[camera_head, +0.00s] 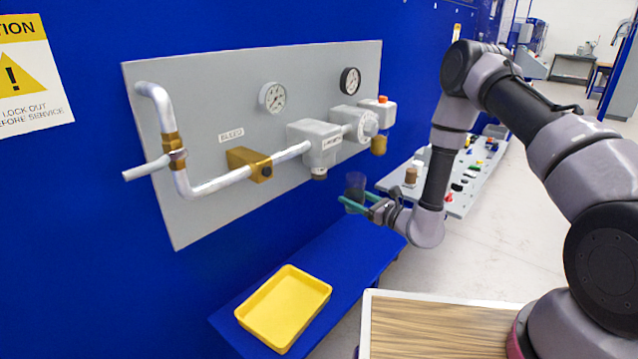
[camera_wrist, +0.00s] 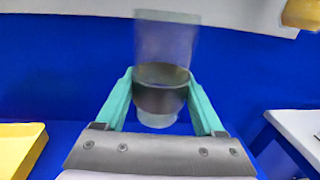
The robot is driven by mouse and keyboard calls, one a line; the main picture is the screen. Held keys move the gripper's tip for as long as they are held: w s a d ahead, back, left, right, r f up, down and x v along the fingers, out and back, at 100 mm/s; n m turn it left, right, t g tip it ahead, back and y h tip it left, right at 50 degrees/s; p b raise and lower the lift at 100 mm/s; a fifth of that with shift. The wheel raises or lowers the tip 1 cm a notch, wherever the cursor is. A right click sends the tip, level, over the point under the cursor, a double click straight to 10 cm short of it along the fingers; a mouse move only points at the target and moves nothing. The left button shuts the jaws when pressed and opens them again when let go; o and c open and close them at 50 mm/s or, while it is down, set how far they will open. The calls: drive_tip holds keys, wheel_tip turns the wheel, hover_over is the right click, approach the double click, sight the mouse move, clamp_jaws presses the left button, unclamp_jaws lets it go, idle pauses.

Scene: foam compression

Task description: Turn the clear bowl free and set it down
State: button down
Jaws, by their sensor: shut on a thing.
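The clear bowl (camera_head: 355,181) is a see-through cylinder with a dark band, held roughly upright. In the wrist view the clear bowl (camera_wrist: 166,42) stands between the teal fingers, which press on its dark band from both sides. My gripper (camera_head: 354,202) is shut on it, in the air in front of the panel and above the blue bench. The bowl is apart from the grey labelled housing (camera_head: 313,142) on the pipe, below and to its right. My gripper also shows in the wrist view (camera_wrist: 160,100).
A yellow tray (camera_head: 285,309) lies on the blue bench (camera_head: 347,246), empty. The grey panel (camera_head: 220,85) carries pipes, gauges and a brass valve (camera_head: 249,164). A side table (camera_head: 466,192) with small parts stands at right. A wood-topped surface (camera_head: 430,330) is in front.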

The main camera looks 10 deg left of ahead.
drive_tip(key=w+d, duration=0.6)
drive_tip(key=shift+w, duration=0.15)
drive_tip(key=shift+f, duration=6.2)
drive_tip(key=shift+f, duration=0.6)
unclamp_jaws()
